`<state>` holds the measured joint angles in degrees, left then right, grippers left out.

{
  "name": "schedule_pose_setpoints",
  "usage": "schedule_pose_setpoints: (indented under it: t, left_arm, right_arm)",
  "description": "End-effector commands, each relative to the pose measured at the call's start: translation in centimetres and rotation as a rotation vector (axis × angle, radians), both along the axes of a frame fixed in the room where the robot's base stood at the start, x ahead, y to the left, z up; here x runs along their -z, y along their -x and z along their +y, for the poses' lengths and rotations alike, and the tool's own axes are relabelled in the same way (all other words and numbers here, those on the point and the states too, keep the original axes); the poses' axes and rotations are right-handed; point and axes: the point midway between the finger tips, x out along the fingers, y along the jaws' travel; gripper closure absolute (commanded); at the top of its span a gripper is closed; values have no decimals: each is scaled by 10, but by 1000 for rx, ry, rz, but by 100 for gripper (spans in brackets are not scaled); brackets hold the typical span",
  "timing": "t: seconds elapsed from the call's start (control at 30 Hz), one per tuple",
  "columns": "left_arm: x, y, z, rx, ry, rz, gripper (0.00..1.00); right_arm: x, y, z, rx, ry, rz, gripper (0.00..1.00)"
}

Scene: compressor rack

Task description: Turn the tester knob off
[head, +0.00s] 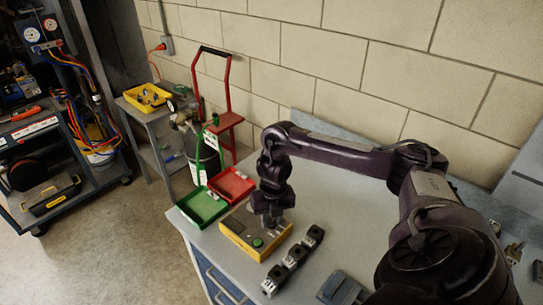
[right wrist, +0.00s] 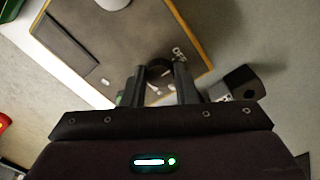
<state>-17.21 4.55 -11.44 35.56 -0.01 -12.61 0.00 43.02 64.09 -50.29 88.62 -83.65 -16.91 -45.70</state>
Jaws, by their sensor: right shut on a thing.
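The tester (head: 240,242) is a yellow-edged box with a grey top, standing on the light workbench. A green round part shows on its top near the front. My right gripper (head: 271,219) reaches down over the tester's right part and hides the knob in the head view. In the right wrist view the tester's grey face (right wrist: 130,45) fills the upper middle. The dark round knob (right wrist: 158,71) sits between the two fingers of my right gripper (right wrist: 162,82), which is shut on it. An "OFF" label shows beside the knob; its pointer direction cannot be told. My left gripper is out of view.
A green tray (head: 202,208) and a red tray (head: 232,184) lie behind and left of the tester. Several small black-and-white blocks (head: 294,257) stand in a row at its right. A dark flat box (head: 339,288) lies nearer the front. A block wall rises behind.

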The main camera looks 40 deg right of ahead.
Motion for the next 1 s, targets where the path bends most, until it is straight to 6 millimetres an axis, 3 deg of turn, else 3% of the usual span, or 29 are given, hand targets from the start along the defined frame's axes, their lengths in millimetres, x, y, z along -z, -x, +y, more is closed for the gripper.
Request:
schedule_pose_setpoints:
  t: [0.03, 0.07, 0.2, 0.57, 1.0]
  left_arm:
    - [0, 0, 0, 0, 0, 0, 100]
    - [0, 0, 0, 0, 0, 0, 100]
    - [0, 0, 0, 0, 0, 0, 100]
    - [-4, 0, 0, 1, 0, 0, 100]
    - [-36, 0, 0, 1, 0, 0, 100]
  right_arm:
    - [-1, -1, 0, -1, -1, -3, 96]
    - [-1, -1, 0, -1, -1, -3, 70]
    - [-1, -1, 0, 0, 0, -2, 52]
    - [-8, -1, -1, 0, 2, -4, 52]
    - [-73, 0, -3, 0, 1, -4, 52]
